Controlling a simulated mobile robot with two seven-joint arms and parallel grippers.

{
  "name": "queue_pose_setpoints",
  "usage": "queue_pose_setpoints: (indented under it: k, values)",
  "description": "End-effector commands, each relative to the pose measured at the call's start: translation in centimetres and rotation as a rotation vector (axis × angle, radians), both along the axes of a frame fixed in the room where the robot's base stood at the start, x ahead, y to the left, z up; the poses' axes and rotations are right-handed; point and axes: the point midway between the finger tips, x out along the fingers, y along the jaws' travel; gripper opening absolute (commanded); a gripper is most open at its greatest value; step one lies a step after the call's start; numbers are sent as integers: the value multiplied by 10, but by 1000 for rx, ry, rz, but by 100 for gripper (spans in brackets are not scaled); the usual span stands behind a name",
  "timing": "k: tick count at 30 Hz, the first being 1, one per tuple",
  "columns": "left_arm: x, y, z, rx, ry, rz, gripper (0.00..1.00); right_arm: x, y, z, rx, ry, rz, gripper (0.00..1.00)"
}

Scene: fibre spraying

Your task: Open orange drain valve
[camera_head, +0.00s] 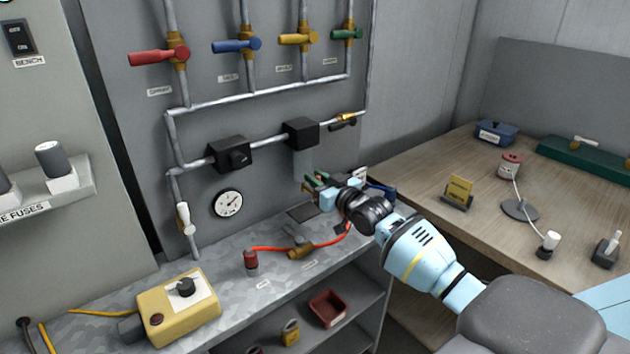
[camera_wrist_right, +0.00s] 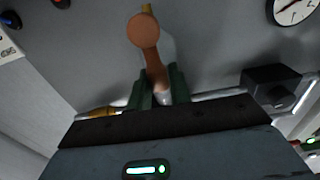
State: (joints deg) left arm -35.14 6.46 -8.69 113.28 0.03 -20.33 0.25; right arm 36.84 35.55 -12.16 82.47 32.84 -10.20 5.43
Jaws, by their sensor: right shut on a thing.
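My right gripper (camera_head: 314,186) reaches in from the right to the front of the grey panel, above the metal bench top. In the right wrist view its two dark green fingers (camera_wrist_right: 160,92) are shut on an orange lever handle with a rounded end (camera_wrist_right: 143,32), which I take as the orange drain valve. The handle sticks out past the fingers, tilted slightly. In the head view the gripper mostly hides this handle, and the valve's body cannot be made out. My left gripper is not in view.
Black boxes (camera_head: 232,154) (camera_head: 301,132) sit on the pipe above the gripper, with a round gauge (camera_head: 227,204) to its left. Red (camera_head: 150,57), blue, yellow and green valve levers are higher up. An orange hose (camera_head: 270,249) lies on the bench. A wooden desk (camera_head: 425,160) is at right.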

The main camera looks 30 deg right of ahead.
Motion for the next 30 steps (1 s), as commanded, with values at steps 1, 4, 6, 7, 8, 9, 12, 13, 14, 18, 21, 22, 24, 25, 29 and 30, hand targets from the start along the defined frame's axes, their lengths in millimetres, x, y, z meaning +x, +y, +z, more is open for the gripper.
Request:
queue_pose_setpoints:
  k: [1,4,6,7,8,9,12,13,14,18,21,22,24,25,29,30]
  values:
    - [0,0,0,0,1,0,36,0,-1,-1,12,2,-1,0]
    - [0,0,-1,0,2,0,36,0,-1,-1,13,2,-1,0]
    - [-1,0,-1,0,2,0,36,0,-1,-1,12,2,-1,0]
    - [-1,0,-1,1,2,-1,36,0,-1,-1,12,2,-1,0]
    - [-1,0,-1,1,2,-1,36,0,-1,-1,12,3,-1,0]
    - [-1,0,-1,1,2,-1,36,0,-1,-1,12,3,-1,25]
    - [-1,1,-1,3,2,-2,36,0,-1,-1,11,2,-1,38]
    - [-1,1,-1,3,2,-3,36,0,-1,-1,10,2,-1,42]
    - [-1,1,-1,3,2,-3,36,0,-1,-1,10,2,-1,42]
    - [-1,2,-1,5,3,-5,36,0,-1,0,9,2,-1,42]
    - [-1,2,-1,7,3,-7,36,0,-1,0,9,2,-1,42]
    - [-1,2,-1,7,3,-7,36,-1,-1,0,9,2,-1,42]
    - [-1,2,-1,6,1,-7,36,-3,-1,0,9,2,-1,42]
    - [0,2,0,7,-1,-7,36,-5,-2,0,9,2,-1,42]
    - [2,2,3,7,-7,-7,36,-18,-2,0,8,3,-1,42]
    - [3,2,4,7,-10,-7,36,-23,-3,0,8,2,-1,42]
